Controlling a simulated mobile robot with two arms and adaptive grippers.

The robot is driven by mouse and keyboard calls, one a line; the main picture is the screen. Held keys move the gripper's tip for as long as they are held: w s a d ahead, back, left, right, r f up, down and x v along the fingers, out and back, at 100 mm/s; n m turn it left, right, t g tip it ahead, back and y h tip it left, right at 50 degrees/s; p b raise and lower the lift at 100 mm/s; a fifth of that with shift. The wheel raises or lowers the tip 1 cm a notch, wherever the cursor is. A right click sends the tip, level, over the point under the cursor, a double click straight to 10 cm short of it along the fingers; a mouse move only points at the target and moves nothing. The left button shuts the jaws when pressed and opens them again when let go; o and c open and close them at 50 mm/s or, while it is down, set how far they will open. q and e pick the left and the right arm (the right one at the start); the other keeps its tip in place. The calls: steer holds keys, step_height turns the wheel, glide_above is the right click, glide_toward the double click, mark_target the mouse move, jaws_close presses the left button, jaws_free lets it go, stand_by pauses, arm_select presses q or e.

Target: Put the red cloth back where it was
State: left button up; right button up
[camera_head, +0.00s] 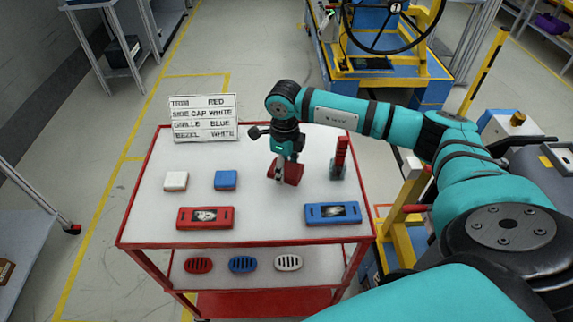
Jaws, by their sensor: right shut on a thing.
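The red cloth (290,174) is a dark red bundle at the middle of the cart's white top shelf. My right gripper (283,165) points down over the cart and is shut on the cloth. The fingers hide part of the cloth. I cannot tell whether its lower edge touches the shelf. My left gripper is not in view.
The red-framed cart (262,224) holds a white block (176,181), a blue block (225,180), a red panel (205,217), a blue panel (333,213) and an upright red item (341,155) on a dark base. A sign (204,118) stands behind. Oval grilles (242,264) lie below.

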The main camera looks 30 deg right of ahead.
mark_target(287, 171)
steer(key=shift+w+d+f, duration=0.1)
steer(key=shift+w+d, duration=0.6)
steer(key=shift+d+f+p, duration=0.1)
steer(key=shift+f+p, duration=0.15)
steer(key=shift+p, duration=0.1)
steer(key=shift+f+p, duration=0.6)
steer(key=shift+f, duration=0.95)
steer(key=shift+f, duration=0.15)
steer(key=o, duration=1)
